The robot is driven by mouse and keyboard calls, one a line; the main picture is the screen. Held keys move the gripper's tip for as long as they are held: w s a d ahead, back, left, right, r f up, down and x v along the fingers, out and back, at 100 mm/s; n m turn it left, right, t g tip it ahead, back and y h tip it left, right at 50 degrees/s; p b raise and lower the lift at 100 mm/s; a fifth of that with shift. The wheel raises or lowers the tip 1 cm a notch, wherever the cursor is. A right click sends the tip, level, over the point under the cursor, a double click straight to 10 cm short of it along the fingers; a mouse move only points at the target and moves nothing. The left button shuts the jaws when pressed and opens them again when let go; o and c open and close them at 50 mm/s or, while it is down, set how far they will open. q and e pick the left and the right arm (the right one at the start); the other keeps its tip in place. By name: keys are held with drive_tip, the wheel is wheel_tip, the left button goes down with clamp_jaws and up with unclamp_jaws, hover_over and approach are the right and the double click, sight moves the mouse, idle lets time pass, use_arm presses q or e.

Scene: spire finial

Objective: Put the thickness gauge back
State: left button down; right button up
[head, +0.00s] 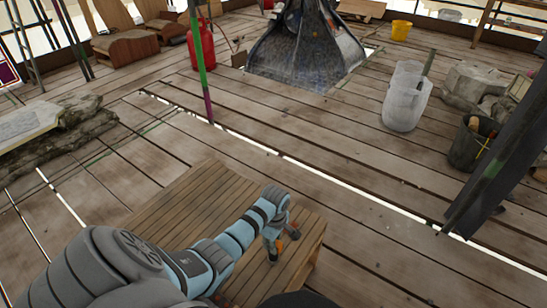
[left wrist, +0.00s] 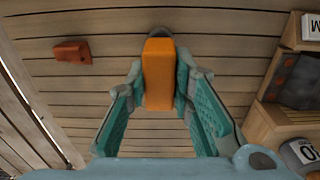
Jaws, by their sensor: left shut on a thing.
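The thickness gauge, as far as I can tell, is the orange block-shaped thing (left wrist: 158,75) with a dark rounded far end in the left wrist view. My left gripper (left wrist: 160,88) is shut on it, one teal finger on each side. In the head view my left gripper (head: 272,246) is over the right part of the slatted wooden table (head: 170,205), and a bit of orange (head: 280,245) shows beside it. Whether the gauge touches the table I cannot tell. My right gripper is not in view.
A red-brown block (left wrist: 72,52) lies on the table. A wooden holder (left wrist: 268,125) with a dark panel stands at the right in the left wrist view, near a rounded grey thing (left wrist: 300,155) with a white label. Beyond the table are open floorboards and a whitish bin (head: 405,100).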

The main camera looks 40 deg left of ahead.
use_arm(q)
drive_tip(key=c, duration=1.4)
unclamp_jaws()
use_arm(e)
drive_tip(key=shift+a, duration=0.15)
use_arm(q)
drive_tip(key=r+p, duration=0.6)
drive_tip(key=r, duration=0.6)
drive_tip(key=shift+d+r+p, duration=0.1)
drive_tip(key=shift+d+p, duration=0.1)
drive_tip(key=shift+p, duration=0.1)
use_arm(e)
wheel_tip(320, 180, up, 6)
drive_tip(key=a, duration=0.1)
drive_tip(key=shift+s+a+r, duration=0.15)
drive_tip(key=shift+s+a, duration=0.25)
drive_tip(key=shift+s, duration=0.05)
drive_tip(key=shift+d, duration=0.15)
